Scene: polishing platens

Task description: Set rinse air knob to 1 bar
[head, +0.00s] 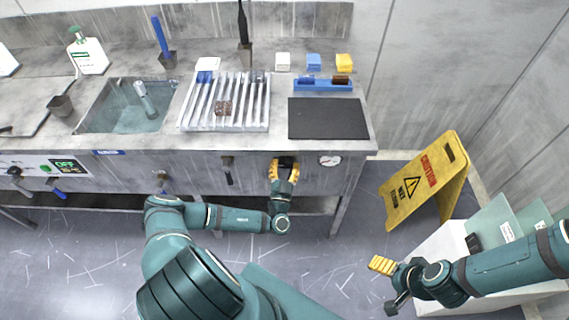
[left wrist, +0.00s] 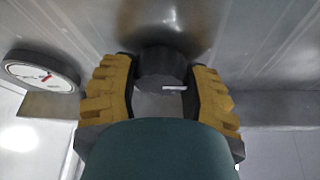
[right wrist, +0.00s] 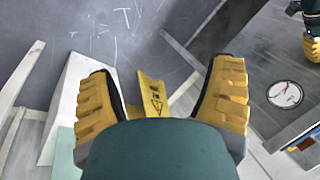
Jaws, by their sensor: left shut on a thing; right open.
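The rinse air knob (left wrist: 162,70) is a dark round knob on the front panel of the bench. My left gripper (head: 284,168) has its yellow fingers on both sides of it and is shut on it; in the left wrist view a pale mark shows on the knob's face, pointing right. The pressure gauge (head: 330,160) is white and round, to the right of the knob; it also shows in the left wrist view (left wrist: 42,72) with a red needle, its numbers too small to read. My right gripper (head: 382,265) is open and empty, away from the bench.
A yellow caution sign (head: 428,182) stands on the floor right of the bench. A white box (head: 440,250) with pale green panels is near my right arm. The bench top holds a sink (head: 125,110), a slatted rack (head: 222,122) and a black mat (head: 328,118). A dark lever (head: 228,168) hangs left of the knob.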

